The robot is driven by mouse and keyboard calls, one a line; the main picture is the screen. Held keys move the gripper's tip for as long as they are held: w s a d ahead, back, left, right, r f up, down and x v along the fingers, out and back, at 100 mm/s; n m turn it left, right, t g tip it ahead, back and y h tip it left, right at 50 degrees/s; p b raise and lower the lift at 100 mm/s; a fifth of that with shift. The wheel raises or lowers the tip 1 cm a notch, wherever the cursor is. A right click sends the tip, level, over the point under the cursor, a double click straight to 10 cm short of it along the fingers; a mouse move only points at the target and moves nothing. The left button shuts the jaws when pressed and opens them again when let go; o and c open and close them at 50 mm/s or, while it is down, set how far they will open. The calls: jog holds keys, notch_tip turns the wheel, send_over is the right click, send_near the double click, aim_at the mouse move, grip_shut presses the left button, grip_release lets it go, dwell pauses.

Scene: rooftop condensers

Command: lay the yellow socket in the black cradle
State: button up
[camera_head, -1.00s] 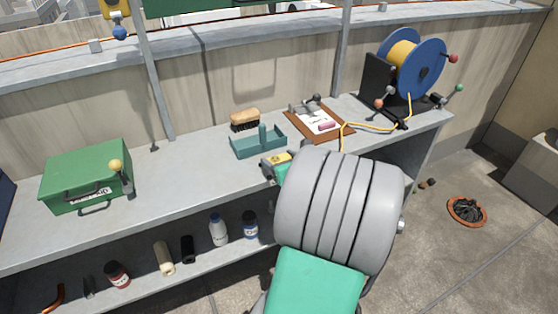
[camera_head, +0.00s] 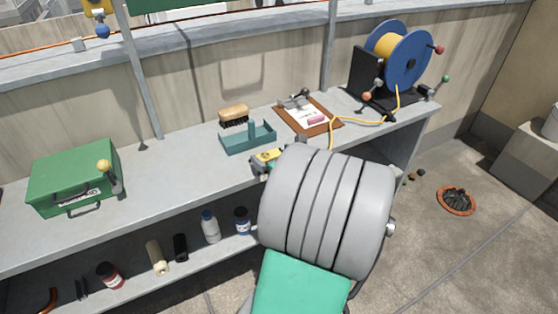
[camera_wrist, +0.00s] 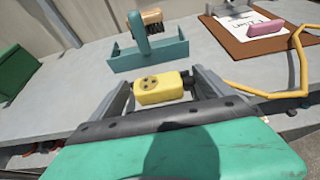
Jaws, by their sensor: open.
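The yellow socket (camera_wrist: 158,88) is a small block with dark holes in its face, lying near the front edge of the bench. It also shows in the head view (camera_head: 267,156), partly hidden by my arm. My gripper (camera_wrist: 163,80) is open, with one grey finger on each side of the socket. I cannot tell whether either finger touches it. A dark piece sits at the socket's right side. A black stand (camera_head: 366,78) holds the blue reel at the bench's right end. I cannot tell which black part is the cradle.
A teal tray (camera_head: 235,142) with an upright handle stands just behind the socket, with a brush (camera_head: 234,114) behind it. A clipboard (camera_head: 292,116) and a yellow cord (camera_head: 345,121) lie to the right. A green box (camera_head: 72,172) stands left; bare bench top lies between.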

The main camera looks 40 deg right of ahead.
jog(key=p+v, duration=0.2)
jog(key=v, duration=0.8)
jog(key=w+a+f+n+g+y, duration=0.2)
jog(key=a+f+n+g+y, duration=0.1)
jog(key=a+n, duration=0.65)
jog(key=w+a+f+n+g+y, duration=0.2)
jog(key=a+f+n+g, duration=0.15)
jog(key=a+n, duration=0.6)
jog(key=s+a+n+g, duration=0.2)
jog(key=s+a+n, duration=0.1)
jog(key=n, duration=0.7)
jog(key=s+a+r+n+g+h, duration=0.1)
jog(key=s+a+n+g, duration=0.1)
jog(key=a+n, duration=0.4)
jog(key=s+n, duration=0.1)
jog(key=n, duration=0.3)
jog(key=shift+s+a+n+g, duration=0.15)
jog(key=shift+a+n+g, duration=0.2)
jog(key=shift+n, duration=0.05)
jog(key=shift+d, duration=0.1)
